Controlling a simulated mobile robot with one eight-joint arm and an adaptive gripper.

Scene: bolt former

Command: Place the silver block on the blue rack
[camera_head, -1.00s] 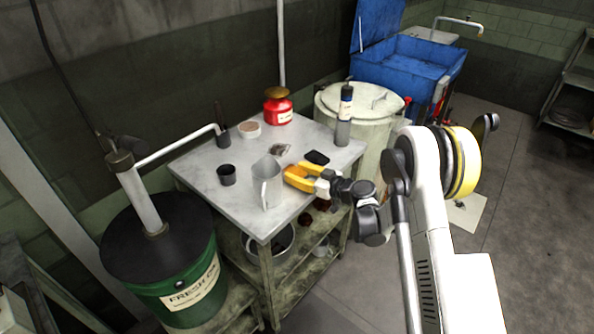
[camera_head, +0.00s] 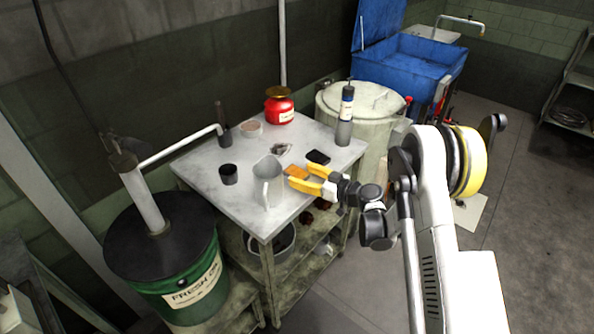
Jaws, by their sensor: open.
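A small grey metallic piece (camera_head: 282,149) lies on the metal table (camera_head: 205,165), behind my gripper; it may be the silver block, but it is too small to tell. My gripper (camera_head: 299,177) has yellow fingers and reaches in from the right over the front right part of the table. Its jaws are open, and I see no silver block between them. A large blue bin (camera_head: 410,67) with a raised lid stands at the back right. I cannot tell whether it is the blue rack; no other blue rack shows.
A grey pitcher (camera_head: 268,184) stands just left of my fingertips. A dark cup (camera_head: 228,174), a red jar (camera_head: 279,106), a bottle (camera_head: 345,112) and a black flat item (camera_head: 318,157) are on the table. A green drum (camera_head: 185,280) stands front left.

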